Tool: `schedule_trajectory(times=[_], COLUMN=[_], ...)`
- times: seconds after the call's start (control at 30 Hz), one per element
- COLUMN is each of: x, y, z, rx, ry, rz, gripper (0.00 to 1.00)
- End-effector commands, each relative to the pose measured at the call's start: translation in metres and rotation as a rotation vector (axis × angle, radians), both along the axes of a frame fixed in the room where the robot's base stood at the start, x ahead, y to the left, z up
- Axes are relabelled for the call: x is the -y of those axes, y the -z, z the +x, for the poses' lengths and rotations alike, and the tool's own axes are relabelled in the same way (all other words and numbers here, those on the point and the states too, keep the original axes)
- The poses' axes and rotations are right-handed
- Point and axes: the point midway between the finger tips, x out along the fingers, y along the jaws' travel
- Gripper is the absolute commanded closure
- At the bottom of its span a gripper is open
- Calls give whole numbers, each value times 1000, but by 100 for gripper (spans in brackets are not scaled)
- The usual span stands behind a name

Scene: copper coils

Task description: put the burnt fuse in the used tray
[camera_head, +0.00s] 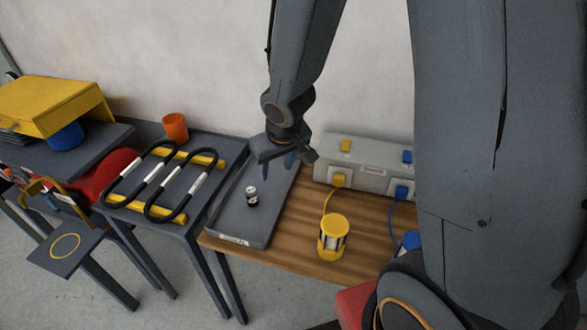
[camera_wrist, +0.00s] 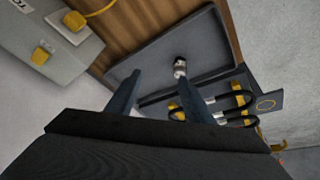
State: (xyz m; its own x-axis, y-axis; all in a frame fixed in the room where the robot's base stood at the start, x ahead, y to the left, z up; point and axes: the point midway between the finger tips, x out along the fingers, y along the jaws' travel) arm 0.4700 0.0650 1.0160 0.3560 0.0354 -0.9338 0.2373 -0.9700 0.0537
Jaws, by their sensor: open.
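The burnt fuse (camera_head: 252,197), a small cylinder with a pale top and a blackened lower part, stands upright in the dark grey tray (camera_head: 231,222). The tray has a small label on its front rim, too small to read. In the wrist view the fuse (camera_wrist: 180,68) shows just beyond the right fingertip, on the tray floor (camera_wrist: 150,58). My gripper (camera_head: 279,166) hangs over the back part of the tray, above and behind the fuse. Its fingers (camera_wrist: 159,76) are apart with nothing between them, and it is clear of the fuse.
A grey box (camera_head: 371,165) with yellow and blue plugs stands at the back right. A yellow lantern-like object (camera_head: 333,238) is on the wooden bench (camera_head: 285,254) right of the tray. Black looped coils (camera_head: 165,180) on yellow bars and an orange cup (camera_head: 175,127) are at left.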

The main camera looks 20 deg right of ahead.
Motion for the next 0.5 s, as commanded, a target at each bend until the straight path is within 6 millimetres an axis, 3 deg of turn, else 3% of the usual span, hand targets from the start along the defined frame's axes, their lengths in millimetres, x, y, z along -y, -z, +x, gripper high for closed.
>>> schedule_trajectory(times=[0.1,0.2,0.33,0.5], x=[37,55,63,65], y=[-32,-49,-63,-69], z=[-28,-56,-85,-101], rx=[-31,-75,-121,-149], ry=[105,172,223,245], rz=[-23,-17,12,36], gripper=[53,53,53,53])
